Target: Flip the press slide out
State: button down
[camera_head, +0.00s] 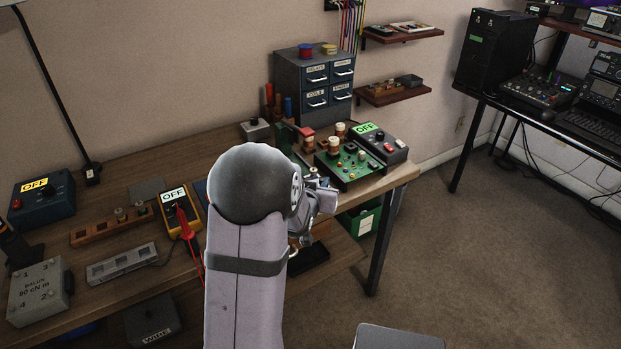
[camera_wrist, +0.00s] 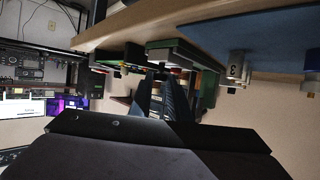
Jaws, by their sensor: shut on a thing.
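My gripper (camera_head: 318,197) is low at the front edge of the bench, partly hidden behind my own arm in the head view. In the wrist view the dark fingers (camera_wrist: 160,80) are close together at the tips, shut on a small part too dark to make out. They point towards the green board unit (camera_head: 347,168), which carries several knobs and sits near the right end of the bench. I cannot pick out the press slide in either view; my arm hides part of the bench there.
A grey box reading OFF (camera_head: 378,143) stands beside the green board unit. A blue drawer cabinet (camera_head: 313,86) is behind. A yellow meter (camera_head: 180,208) with red leads is left of my arm. The floor right of the bench (camera_head: 470,230) is clear.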

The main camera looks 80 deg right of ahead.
jog(key=shift+s+a+f, duration=0.1)
jog(key=shift+s, duration=0.1)
jog(key=c, duration=1.7)
grip_release()
jog(key=shift+a, duration=0.15)
jog(key=shift+v, duration=3.6)
